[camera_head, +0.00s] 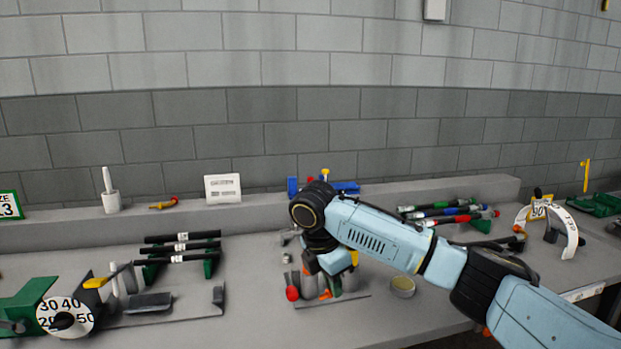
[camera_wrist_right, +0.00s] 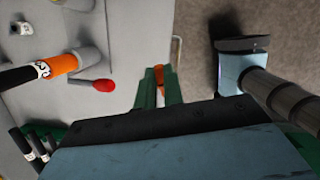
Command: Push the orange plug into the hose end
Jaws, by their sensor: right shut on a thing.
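My right gripper (camera_wrist_right: 160,85) shows two green fingers in the right wrist view, shut on the orange plug (camera_wrist_right: 158,76). Only a small part of the plug shows between the fingers. A black hose with a white mark and an orange band (camera_wrist_right: 58,66) lies to the left in that view, its right part in a grey cylindrical holder (camera_wrist_right: 88,58). The plug is apart from this hose. I cannot make out the hose's open end. In the head view my right wrist and hand cover much of the fixture. My left gripper is not in view.
A red knob (camera_head: 292,293) on a grey lever (camera_wrist_right: 88,74) sits beside the holder. A round tin (camera_head: 402,286) stands right of the fixture. Racked black hoses (camera_head: 182,247) and a dial gauge (camera_head: 66,315) are at left, coloured hoses (camera_head: 445,212) at right.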

